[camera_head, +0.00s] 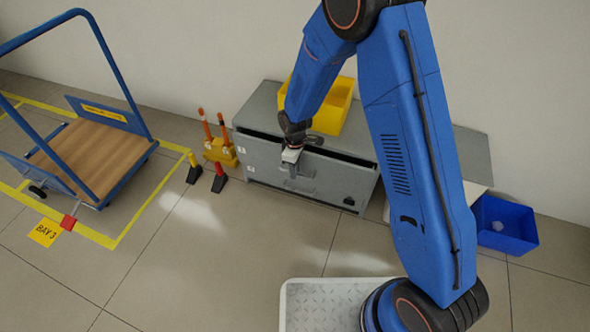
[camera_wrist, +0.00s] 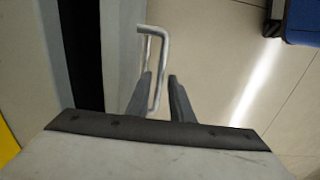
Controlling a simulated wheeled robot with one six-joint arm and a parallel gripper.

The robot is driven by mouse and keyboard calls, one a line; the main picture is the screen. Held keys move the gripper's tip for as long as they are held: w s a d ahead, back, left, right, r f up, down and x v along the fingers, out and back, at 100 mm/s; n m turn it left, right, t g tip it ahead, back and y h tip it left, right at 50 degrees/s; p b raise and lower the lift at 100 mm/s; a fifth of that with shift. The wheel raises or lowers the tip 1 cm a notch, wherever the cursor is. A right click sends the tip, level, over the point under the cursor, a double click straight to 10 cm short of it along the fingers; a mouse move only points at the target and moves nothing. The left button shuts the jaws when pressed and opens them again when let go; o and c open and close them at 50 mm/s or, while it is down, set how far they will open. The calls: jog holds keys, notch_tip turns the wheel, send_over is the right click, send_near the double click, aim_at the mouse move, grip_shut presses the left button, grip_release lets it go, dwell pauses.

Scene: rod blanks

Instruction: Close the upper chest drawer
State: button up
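The grey chest (camera_head: 262,98) stands against the wall. Its upper drawer (camera_head: 262,158) is partly out, with a dark gap between the chest top and the drawer front; the gap also shows at the left of the wrist view. The metal bar handle (camera_wrist: 163,50) sticks out from the drawer front (camera_wrist: 115,50). My gripper (camera_head: 291,165) is at the drawer front, pointing down. In the wrist view its fingers (camera_wrist: 161,80) are apart, with the handle bar between them, closer to the left finger. Firm contact cannot be told.
A yellow bin (camera_head: 330,108) sits on the chest top. A blue bin (camera_head: 507,226) stands on the floor at right. Yellow and orange-handled items (camera_head: 220,150) stand left of the chest, and a blue cart (camera_head: 95,155) is farther left. The floor before the chest is clear.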

grip_shut()
jog(key=shift+w+d, duration=0.2)
jog(key=shift+w, duration=0.5)
jog(key=shift+w+d, duration=0.25)
jog(key=shift+w, duration=0.4)
jog(key=shift+w+d, duration=0.2)
jog(key=shift+w, duration=0.5)
jog(key=shift+o, duration=1.8)
grip_release()
jog(key=shift+w+d, duration=0.1)
notch_tip(320, 180, up, 18)
jog(key=shift+f, duration=0.25)
